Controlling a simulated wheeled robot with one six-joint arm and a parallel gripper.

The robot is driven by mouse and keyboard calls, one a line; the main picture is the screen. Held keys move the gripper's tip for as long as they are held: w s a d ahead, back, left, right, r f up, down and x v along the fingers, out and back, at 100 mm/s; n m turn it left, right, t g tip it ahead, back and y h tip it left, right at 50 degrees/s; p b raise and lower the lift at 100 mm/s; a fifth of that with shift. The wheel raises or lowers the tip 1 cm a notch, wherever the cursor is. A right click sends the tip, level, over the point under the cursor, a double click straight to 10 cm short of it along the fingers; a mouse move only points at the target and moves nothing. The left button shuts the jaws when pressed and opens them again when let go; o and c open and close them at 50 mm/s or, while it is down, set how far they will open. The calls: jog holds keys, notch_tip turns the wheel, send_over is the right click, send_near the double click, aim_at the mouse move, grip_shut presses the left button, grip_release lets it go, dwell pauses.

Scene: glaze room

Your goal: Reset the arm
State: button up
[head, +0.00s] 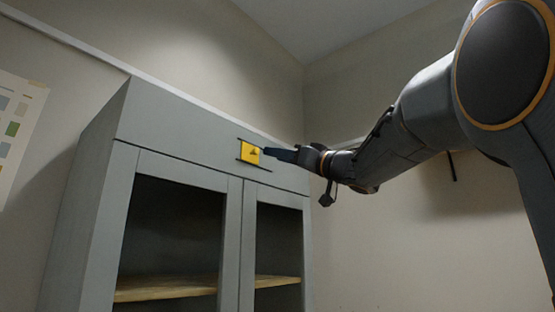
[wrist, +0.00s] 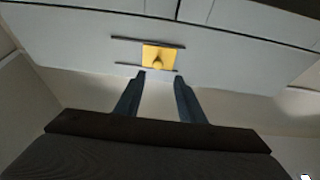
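My arm reaches from the right in the head view, with my gripper (head: 270,152) in front of the upper panel of a grey cabinet (head: 185,128). In the wrist view the two fingers of my gripper (wrist: 160,74) are apart, with nothing held between them. A yellow square plate (head: 249,153) with a small raised knob is on the cabinet panel, between two thin dark bars. The plate also shows in the wrist view (wrist: 150,50), just beyond the fingertips. I cannot tell whether the fingertips touch the panel.
The cabinet has two framed doors below the panel, and a wooden shelf (head: 165,288) shows inside. A chart (head: 17,130) with coloured squares hangs on the left wall. The space between the cabinet and the right wall (head: 400,235) looks clear below my arm.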

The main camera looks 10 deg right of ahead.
jog(key=w+d+f+m+h, duration=0.2)
jog(key=w+f+m+h, duration=0.1)
jog(key=f, duration=0.4)
jog(key=w+d+f+m+t+h, duration=0.1)
jog(key=w+d+f+m+h, duration=0.2)
jog(key=f, duration=0.4)
jog(key=w+d+f+m+h, duration=0.1)
jog(key=w+f+m+h, duration=0.1)
jog(key=f+h, duration=0.35)
notch_tip(320, 180, down, 24)
jog(key=s+d+m+g+h, duration=0.1)
jog(key=s+g+h, duration=0.1)
jog(key=g, duration=0.3)
jog(key=s+a+f+g, duration=0.1)
jog(key=s+f+g, duration=0.2)
jog(key=s+f, duration=0.5)
jog(key=s+a+f+g, duration=0.1)
jog(key=s+f+g, duration=0.25)
jog(key=f, duration=0.85)
jog(key=s+a+f+n+g, duration=0.1)
jog(key=s+a+f+g, duration=0.1)
jog(key=s+f, duration=0.4)
jog(key=s+a+f+g, duration=0.2)
jog(key=s+f+g, duration=0.2)
jog(key=s, duration=0.9)
notch_tip(320, 180, down, 3)
jog(key=shift+s+f+n+b, duration=0.1)
jog(key=shift+s+n+b, duration=0.25)
jog(key=shift+n+b, duration=0.1)
